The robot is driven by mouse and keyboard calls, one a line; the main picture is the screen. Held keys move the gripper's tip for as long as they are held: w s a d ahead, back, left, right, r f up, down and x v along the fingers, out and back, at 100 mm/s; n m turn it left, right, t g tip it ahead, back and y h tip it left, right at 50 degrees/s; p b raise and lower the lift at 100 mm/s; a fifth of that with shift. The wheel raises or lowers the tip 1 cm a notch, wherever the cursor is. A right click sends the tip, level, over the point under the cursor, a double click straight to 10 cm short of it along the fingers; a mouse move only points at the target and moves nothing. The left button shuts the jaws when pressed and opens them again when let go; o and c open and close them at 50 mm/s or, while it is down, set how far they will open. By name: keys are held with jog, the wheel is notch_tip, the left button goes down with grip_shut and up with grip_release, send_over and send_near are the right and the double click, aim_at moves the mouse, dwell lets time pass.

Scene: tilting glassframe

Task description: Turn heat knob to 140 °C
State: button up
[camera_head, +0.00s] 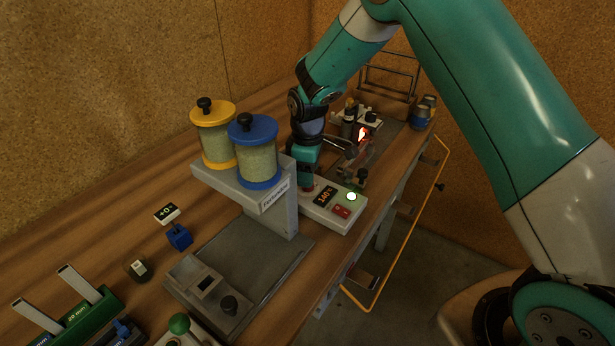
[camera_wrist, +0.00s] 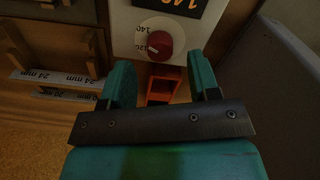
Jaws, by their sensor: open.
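The heat knob (camera_wrist: 160,44) is red and round, on a pale dial on a white panel in the wrist view. The labels 140 and 120 show on the dial at its left; I cannot tell exactly where its mark points. A black display (camera_wrist: 180,5) above it, cut off by the frame edge, shows orange digits. In the head view, the white control box (camera_head: 337,212) has a display (camera_head: 323,197) that seems to read 140 °C. My gripper (camera_wrist: 162,78) is open, its two teal fingers apart just below the knob in the picture. In the head view my gripper (camera_head: 306,178) hides the knob.
Two jars with yellow (camera_head: 213,115) and blue (camera_head: 252,130) lids stand on the grey extruder (camera_head: 278,212), close left of my gripper. A red-glowing device (camera_head: 361,134) lies behind. Small tools fill the bench's front left. An orange rail (camera_head: 412,222) runs along the bench's right side.

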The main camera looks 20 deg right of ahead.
jog(key=shift+f, duration=1.65)
jog(key=c, duration=0.9)
jog(key=shift+m, duration=0.8)
jog(key=o, duration=0.9)
jog(key=shift+r, duration=0.15)
notch_tip(320, 180, up, 17)
jog(key=b, duration=0.2)
jog(key=shift+b, duration=0.3)
